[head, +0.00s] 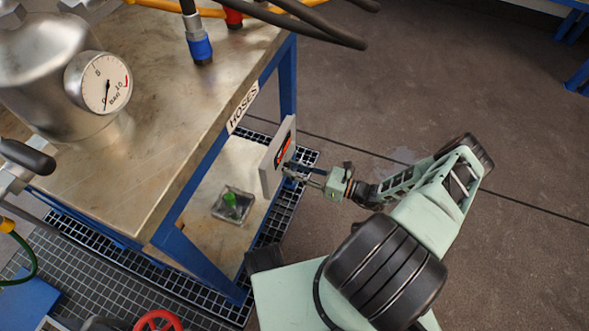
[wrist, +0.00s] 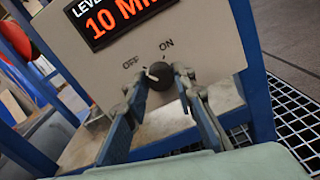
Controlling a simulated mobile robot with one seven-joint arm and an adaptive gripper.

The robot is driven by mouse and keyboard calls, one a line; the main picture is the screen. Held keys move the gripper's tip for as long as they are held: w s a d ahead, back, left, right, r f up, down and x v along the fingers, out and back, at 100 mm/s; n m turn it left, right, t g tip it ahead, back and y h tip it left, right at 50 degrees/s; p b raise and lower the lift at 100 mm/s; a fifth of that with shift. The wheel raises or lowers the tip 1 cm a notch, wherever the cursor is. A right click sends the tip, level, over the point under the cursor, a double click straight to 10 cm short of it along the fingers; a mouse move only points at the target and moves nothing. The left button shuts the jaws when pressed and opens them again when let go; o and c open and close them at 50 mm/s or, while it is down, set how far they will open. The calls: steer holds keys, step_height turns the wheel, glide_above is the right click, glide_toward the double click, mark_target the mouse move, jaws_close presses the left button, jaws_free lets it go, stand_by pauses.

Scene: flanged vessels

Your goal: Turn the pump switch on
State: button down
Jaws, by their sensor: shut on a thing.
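The pump switch is a dark round knob (wrist: 160,78) with a white pointer mark, on a pale grey panel (wrist: 205,45) marked OFF and ON. The pointer leans up and left, towards the OFF label. My gripper (wrist: 157,82) has one finger on each side of the knob and is shut on it. In the head view, the panel (head: 268,178) is seen nearly edge-on at the table's right side. My gripper (head: 291,173) reaches its face from the right, and the knob is hidden there.
A display (wrist: 112,18) with orange digits sits above the knob. A metal-topped table (head: 170,110) with blue legs stands left of the panel, carrying a vessel with a gauge (head: 105,83) and hoses. Floor grating (head: 303,158) runs underneath. The floor to the right is open.

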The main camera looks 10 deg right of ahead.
steer(key=shift+m, duration=7.5)
steer(key=c, duration=1.6)
jaws_free()
steer(key=shift+d, duration=0.1)
steer(key=v, duration=1.2)
